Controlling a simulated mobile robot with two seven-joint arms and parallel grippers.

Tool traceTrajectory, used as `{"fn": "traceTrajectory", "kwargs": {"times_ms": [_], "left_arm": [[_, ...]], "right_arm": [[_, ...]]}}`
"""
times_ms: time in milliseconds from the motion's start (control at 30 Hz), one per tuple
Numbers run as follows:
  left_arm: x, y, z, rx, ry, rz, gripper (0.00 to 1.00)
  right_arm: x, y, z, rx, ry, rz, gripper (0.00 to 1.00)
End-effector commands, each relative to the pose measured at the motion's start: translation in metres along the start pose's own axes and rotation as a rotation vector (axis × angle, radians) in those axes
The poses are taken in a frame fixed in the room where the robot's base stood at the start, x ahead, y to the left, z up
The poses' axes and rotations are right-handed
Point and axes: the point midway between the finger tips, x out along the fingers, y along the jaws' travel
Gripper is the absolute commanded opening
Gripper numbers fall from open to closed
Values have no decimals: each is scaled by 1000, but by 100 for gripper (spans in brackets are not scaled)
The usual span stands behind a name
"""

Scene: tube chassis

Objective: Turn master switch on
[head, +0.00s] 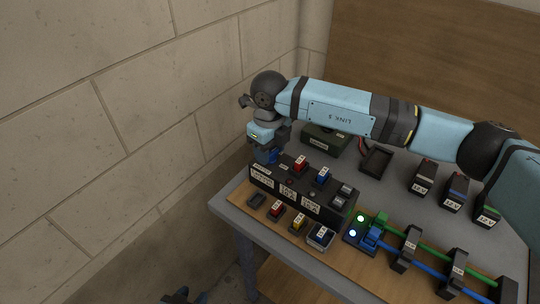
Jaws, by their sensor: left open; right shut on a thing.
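A black switch panel (317,212) with white labels stands on the table; the label text is too small to read. My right gripper (268,155) reaches across from the right and points down at the panel's far left end. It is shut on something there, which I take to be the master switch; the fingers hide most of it. My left gripper (183,297) shows only in part at the bottom edge, low beside the table and apart from everything. It is open.
Red (300,164) and blue (323,176) modules sit on the panel, with small parts before it. A green box (324,140) and a dark tray (376,160) stand behind. Green and blue tubes (430,252) run through black holders at right. A block wall (110,100) is at left.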

Motion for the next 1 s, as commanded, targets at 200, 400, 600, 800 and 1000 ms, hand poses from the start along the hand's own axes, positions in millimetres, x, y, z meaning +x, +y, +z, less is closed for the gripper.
{"fn": "traceTrajectory", "kwargs": {"times_ms": [200,400,600,800,1000], "left_arm": [[7,2,7,-18,-9,2,43],[9,3,7,-28,-8,3,43],[9,3,6,-26,-7,3,43],[8,1,7,-19,-8,3,43],[8,-1,8,-11,-9,3,43]], "right_arm": [[0,0,1,-82,-3,-2,23],[-1,0,1,-114,-3,0,23],[-2,0,1,-119,-3,0,23],[-2,0,1,-119,-3,0,23],[-1,0,0,-119,-2,0,72]]}}
